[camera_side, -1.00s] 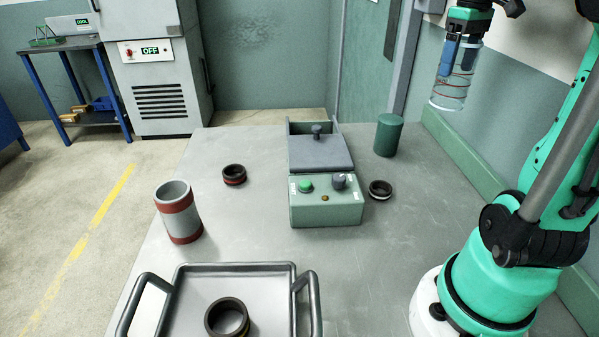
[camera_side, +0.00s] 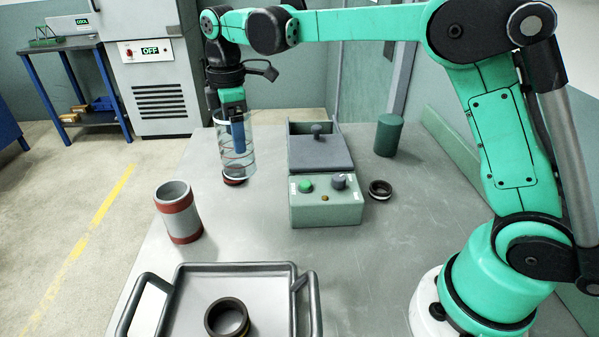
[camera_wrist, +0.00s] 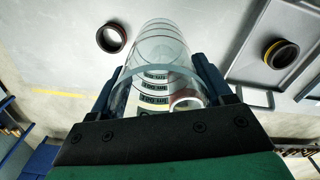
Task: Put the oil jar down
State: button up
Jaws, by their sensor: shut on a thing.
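The oil jar, a clear cylinder with thin red rings (camera_side: 244,164), hangs upright in my gripper (camera_side: 237,145) over the far left part of the table. In the side view its lower end overlaps a dark ring with a red band (camera_side: 235,181); I cannot tell how high the jar is above the table. In the wrist view the clear jar (camera_wrist: 165,38) sits between the two blue fingers of my gripper (camera_wrist: 160,68), which are shut on it. Printed labels show through the glass.
A grey cylinder with red bands (camera_side: 179,216) stands left. A handled tray (camera_side: 262,285) holds a dark ring (camera_side: 227,319). A green control box (camera_side: 327,208), another ring (camera_side: 380,190) and a green canister (camera_side: 389,135) stand right. Table between the banded cylinder and box is clear.

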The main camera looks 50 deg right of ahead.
aim_at(233, 174)
jog(key=shift+n, duration=0.3)
jog(key=f, duration=0.2)
jog(key=a+f, duration=0.1)
jog(key=f, duration=0.5)
jog(key=shift+a+f, duration=0.25)
jog(key=shift+a, duration=0.05)
jog(key=shift+f, duration=0.15)
jog(key=o, duration=1.2)
